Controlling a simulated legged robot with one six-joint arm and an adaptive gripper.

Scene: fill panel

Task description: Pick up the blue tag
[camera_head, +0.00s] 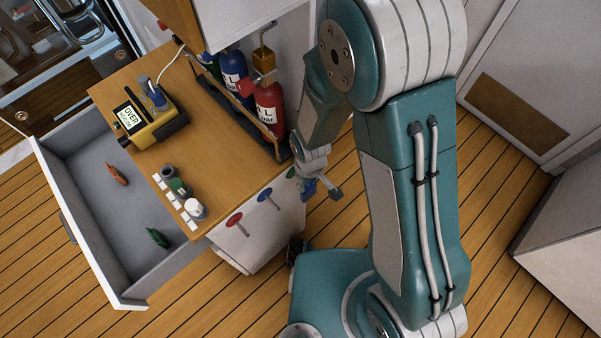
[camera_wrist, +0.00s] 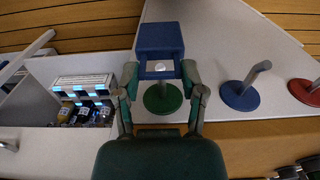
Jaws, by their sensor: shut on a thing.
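The blue tag (camera_wrist: 160,36) is a blue block with a rectangular opening. My gripper (camera_wrist: 160,78) is shut on it, one finger at each side of its near end. In the head view the tag shows as a small blue patch (camera_head: 309,187) at my gripper (camera_head: 321,191), beside the cabinet front. I cannot tell whether the tag touches this hook.
A blue hook (camera_head: 268,196) and a red hook (camera_head: 235,218) are on the cabinet front. An open drawer (camera_head: 84,218) holds a red item (camera_head: 116,174) and a green item (camera_head: 157,237). Gas cylinders (camera_head: 268,105) and a yellow device (camera_head: 149,122) stand on the wooden top.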

